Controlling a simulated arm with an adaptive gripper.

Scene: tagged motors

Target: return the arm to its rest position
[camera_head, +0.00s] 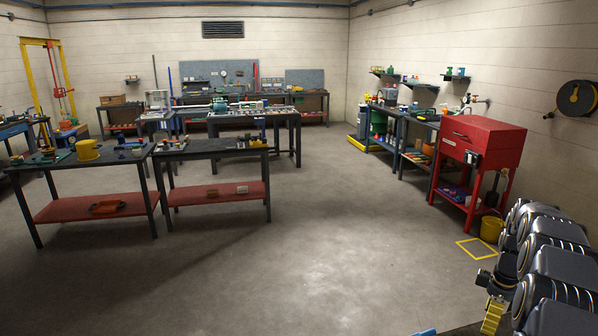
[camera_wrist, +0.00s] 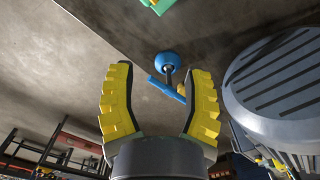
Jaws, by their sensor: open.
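My gripper (camera_wrist: 160,72) has two yellow ridged fingers standing apart in the wrist view, with nothing between their tips. In the head view my arm is folded at the lower right, with the yellow of my gripper (camera_head: 493,314) low beside its dark links. Beyond the fingers in the wrist view is a blue round piece (camera_wrist: 167,60) on a dark stem with a blue bar. I cannot tell what it is, or whether it is part of me.
A red cabinet (camera_head: 484,140) stands by the right wall, with a yellow bucket (camera_head: 491,229) near its foot and a yellow floor square (camera_head: 479,247). Two dark workbenches with red lower shelves (camera_head: 92,208) stand at left. The middle floor (camera_head: 330,240) is clear.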

